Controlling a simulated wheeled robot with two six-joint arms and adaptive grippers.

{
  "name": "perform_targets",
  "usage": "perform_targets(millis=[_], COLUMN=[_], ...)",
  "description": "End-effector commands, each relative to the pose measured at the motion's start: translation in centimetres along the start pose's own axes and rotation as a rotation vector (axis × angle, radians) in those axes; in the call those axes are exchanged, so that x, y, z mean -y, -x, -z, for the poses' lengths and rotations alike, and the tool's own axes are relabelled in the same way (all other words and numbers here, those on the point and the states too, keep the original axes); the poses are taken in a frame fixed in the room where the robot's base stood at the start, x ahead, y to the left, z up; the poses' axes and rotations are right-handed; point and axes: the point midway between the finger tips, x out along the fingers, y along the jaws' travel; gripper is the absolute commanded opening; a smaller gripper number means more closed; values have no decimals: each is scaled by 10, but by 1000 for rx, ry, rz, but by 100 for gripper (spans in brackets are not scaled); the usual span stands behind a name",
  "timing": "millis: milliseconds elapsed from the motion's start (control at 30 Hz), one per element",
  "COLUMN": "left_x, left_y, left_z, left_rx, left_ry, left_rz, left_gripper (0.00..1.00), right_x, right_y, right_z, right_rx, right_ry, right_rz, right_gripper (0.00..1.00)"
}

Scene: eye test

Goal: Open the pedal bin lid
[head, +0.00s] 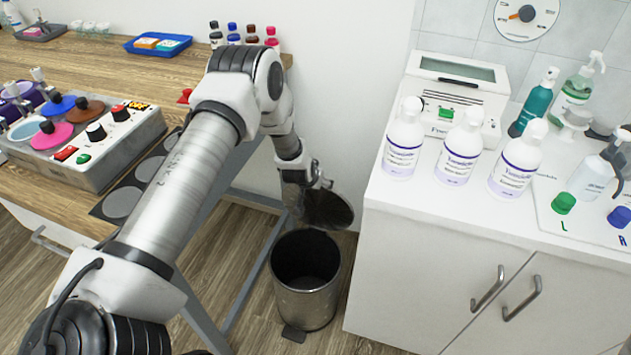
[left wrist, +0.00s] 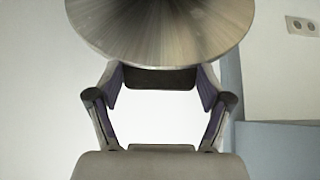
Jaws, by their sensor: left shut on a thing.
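The pedal bin (head: 306,302) is a metal cylinder standing on the floor between the wooden bench and the white cabinet. Its dark inside shows from above. The round lid (head: 330,210) is raised and tilted at the back right of the bin mouth, clear of the front rim. The pedal (head: 293,333) sticks out at the bin's front foot. My left gripper (head: 318,184) is shut on the lid at its upper edge. In the left wrist view, the brushed metal lid (left wrist: 160,28) meets the fingertips (left wrist: 150,76). The lid's hinge is hidden. My right gripper is not in view.
The white cabinet (head: 420,265) stands close right of the bin, with several bottles on top. The wooden bench (head: 90,65) with a grey box of knobs (head: 95,160) is at the left. A grey bench frame (head: 245,280) stands just left of the bin.

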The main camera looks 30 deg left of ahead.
Motion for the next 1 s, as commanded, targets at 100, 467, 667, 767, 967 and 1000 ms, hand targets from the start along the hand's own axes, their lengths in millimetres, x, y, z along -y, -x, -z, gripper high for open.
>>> perform_targets(millis=[100,467,667,767,967,1000], left_x=[0,0,0,0,0,0], left_y=[-1,-1,4,19,70,80], left_z=[-3,-2,-1,0,0,0], left_rx=[5,3,3,1,2,2], left_ry=[-1,-1,0,1,2,3], left_rz=[0,0,-1,-1,-2,-2], left_gripper=[16,100,100,100,100,100], right_x=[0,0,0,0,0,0], right_y=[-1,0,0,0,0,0], right_z=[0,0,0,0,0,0], right_rx=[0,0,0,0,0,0], right_ry=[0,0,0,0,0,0], right_rz=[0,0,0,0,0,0], right_gripper=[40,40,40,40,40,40])
